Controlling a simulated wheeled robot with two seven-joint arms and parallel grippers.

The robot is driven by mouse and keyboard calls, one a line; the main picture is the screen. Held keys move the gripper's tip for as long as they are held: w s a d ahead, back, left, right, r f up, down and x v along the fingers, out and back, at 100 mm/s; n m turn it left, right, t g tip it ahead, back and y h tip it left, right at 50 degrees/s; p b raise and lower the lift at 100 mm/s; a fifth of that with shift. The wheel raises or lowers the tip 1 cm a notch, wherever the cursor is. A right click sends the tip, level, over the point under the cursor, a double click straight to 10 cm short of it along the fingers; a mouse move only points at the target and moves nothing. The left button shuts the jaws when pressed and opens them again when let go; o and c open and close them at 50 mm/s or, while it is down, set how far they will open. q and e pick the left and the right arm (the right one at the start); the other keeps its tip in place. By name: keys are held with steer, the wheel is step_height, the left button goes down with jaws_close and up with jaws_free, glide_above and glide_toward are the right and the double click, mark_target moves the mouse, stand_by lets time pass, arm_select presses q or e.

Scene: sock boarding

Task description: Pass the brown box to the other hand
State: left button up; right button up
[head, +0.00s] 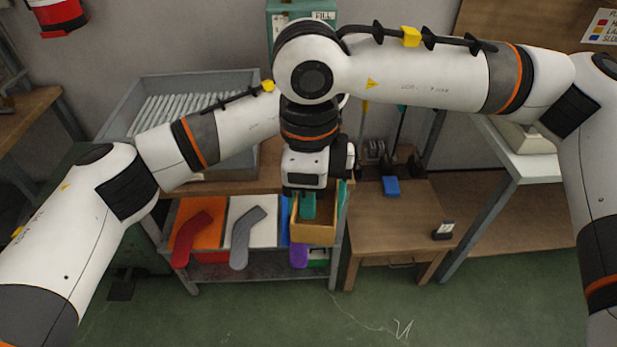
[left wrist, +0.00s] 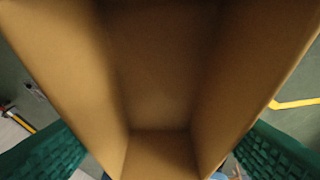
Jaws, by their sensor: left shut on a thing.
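The brown box (head: 315,231) is open-topped and hangs in front of the shelf unit in the head view. In the left wrist view the box (left wrist: 160,90) fills the middle, and its inside looks empty. My left gripper (left wrist: 160,150) is shut on the box, with a green finger on either side of it. In the head view the left hand is mostly hidden behind my other arm. My right gripper (head: 308,205) points down at the box; a green finger overlaps its opening. Its finger gap is hidden, so I cannot tell whether it touches the box.
Behind are a grey bin (head: 185,88) and a shelf unit with a red sock shape (head: 190,240) and a grey one (head: 243,240). A wooden table (head: 400,225) at right holds a blue block (head: 391,186) and a small dark holder (head: 443,230).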

mark_target(308, 232)
arm_select(q)
steer(key=shift+w, duration=0.1)
arm_select(e)
step_height(308, 232, down, 10)
steer(key=shift+r, duration=0.15)
jaws_close()
arm_select(q)
steer(key=o, duration=1)
steer(key=shift+r, duration=0.1)
